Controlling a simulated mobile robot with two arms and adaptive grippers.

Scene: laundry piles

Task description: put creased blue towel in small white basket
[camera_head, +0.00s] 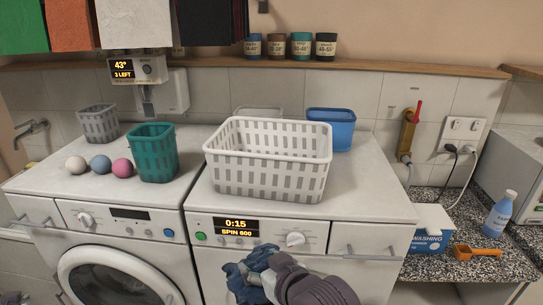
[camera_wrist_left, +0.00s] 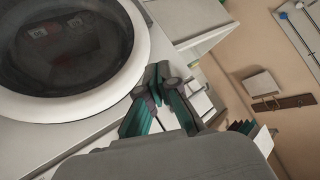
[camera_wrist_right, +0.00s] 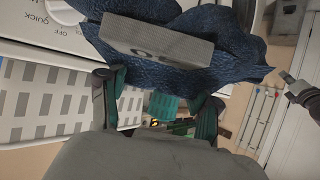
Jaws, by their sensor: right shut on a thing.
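The creased dark blue towel (camera_head: 246,274) hangs in front of the right machine in the head view. My right gripper (camera_head: 268,284) is shut on it, below and in front of the baskets. In the right wrist view the towel (camera_wrist_right: 190,25) bunches beyond the fingers, with a grey printed block (camera_wrist_right: 155,43) against it. A white slatted basket (camera_head: 267,180) stands on the right machine and looks empty. A pale container (camera_head: 258,112) is mostly hidden behind it. My left gripper (camera_wrist_left: 160,75) is low by the left machine's door; its fingertips look close together.
A teal basket (camera_head: 153,158), a grey basket (camera_head: 98,124) and three balls (camera_head: 100,164) stand on the left machine. A blue container (camera_head: 332,127) is behind the white basket. A detergent box (camera_head: 427,240), an orange scoop (camera_head: 478,252) and a bottle (camera_head: 501,214) are at right.

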